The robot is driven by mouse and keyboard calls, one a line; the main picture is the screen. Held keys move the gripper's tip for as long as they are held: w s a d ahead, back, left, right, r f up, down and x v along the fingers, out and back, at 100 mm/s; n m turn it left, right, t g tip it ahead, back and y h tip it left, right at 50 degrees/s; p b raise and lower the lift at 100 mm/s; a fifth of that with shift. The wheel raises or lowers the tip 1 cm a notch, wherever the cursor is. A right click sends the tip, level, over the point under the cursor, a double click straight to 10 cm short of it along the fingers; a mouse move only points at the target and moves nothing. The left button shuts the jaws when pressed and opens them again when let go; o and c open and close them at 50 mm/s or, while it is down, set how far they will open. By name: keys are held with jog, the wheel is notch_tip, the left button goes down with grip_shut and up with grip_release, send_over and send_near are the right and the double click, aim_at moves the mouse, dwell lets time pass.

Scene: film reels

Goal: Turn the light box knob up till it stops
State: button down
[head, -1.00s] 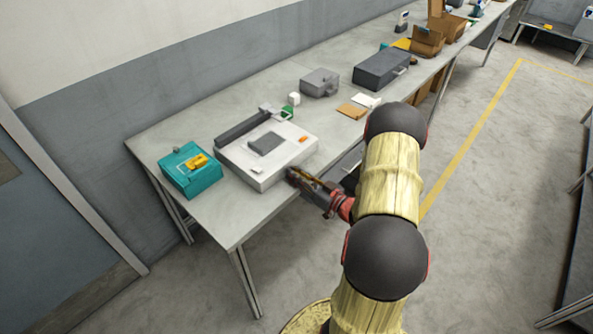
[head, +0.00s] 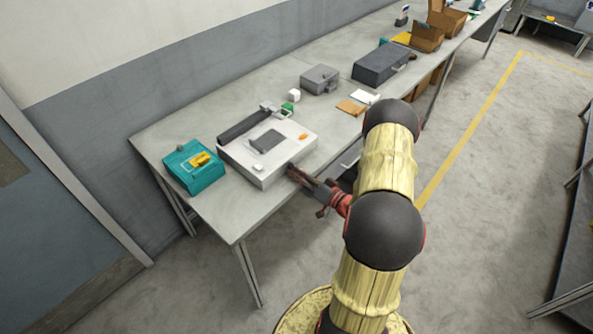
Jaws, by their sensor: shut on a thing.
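The light box (head: 236,164) is the white, flat box near the left end of the table, with a grey panel and a small orange piece on top. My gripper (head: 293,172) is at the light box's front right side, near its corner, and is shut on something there. The knob is hidden behind my gripper's fingers, so I cannot see its angle.
A teal box (head: 194,176) with a yellow item stands left of the light box. A grey case (head: 319,79), a dark box (head: 381,65), paper and cardboard (head: 351,107) lie farther along the table (head: 222,213). The table's front edge runs under my gripper.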

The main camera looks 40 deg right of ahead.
jog(key=c, duration=1.9)
grip_release()
jog(key=s, duration=1.2)
jog(key=shift+d, duration=0.45)
jog(key=shift+o, duration=0.4)
